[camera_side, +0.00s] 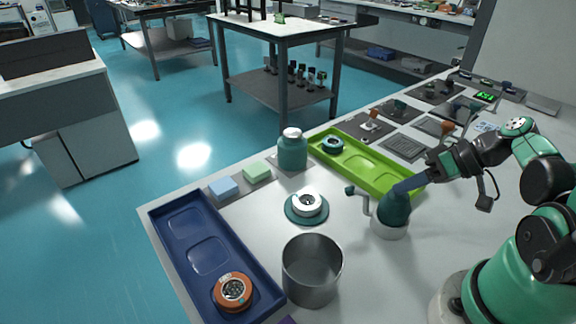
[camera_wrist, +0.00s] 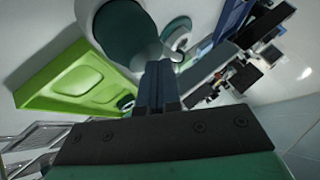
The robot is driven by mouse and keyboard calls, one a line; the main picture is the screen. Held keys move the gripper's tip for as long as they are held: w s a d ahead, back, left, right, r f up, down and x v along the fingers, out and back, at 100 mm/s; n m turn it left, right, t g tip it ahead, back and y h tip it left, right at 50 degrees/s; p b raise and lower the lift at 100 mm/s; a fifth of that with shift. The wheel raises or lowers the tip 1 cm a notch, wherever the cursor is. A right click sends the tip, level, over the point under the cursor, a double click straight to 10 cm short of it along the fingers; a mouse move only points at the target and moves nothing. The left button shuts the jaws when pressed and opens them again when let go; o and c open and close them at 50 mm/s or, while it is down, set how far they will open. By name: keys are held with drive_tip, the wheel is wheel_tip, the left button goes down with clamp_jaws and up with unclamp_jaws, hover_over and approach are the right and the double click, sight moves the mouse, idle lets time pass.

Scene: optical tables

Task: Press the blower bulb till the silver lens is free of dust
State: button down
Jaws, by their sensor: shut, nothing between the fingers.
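The blower bulb (camera_side: 395,209) is dark green and stands upright in a white base, with a thin bent nozzle (camera_side: 353,191) towards the lens on its left. The silver lens (camera_side: 307,203), a pale ring with a dark centre, lies on a round teal stand (camera_side: 292,215). Dust on it is too small to tell. My gripper (camera_side: 399,188) is shut and empty, its blue fingers pointing down at the bulb's top; I cannot tell whether they touch. In the wrist view the fingers (camera_wrist: 158,72) overlap the view beside the bulb (camera_wrist: 122,32).
A lime tray (camera_side: 355,164) holding a teal ring (camera_side: 332,144) lies behind the bulb. A metal cup (camera_side: 312,270) stands in front of the lens. A navy tray (camera_side: 196,222) at left holds an orange ring (camera_side: 232,291). A teal jar (camera_side: 292,152) stands behind the lens.

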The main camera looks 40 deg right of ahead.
sight(404, 197)
drive_tip(key=shift+f, duration=0.45)
idle(0.3)
drive_tip(key=shift+r, duration=1.3)
drive_tip(key=shift+r, duration=2.5)
drive_tip(key=shift+f, duration=0.1)
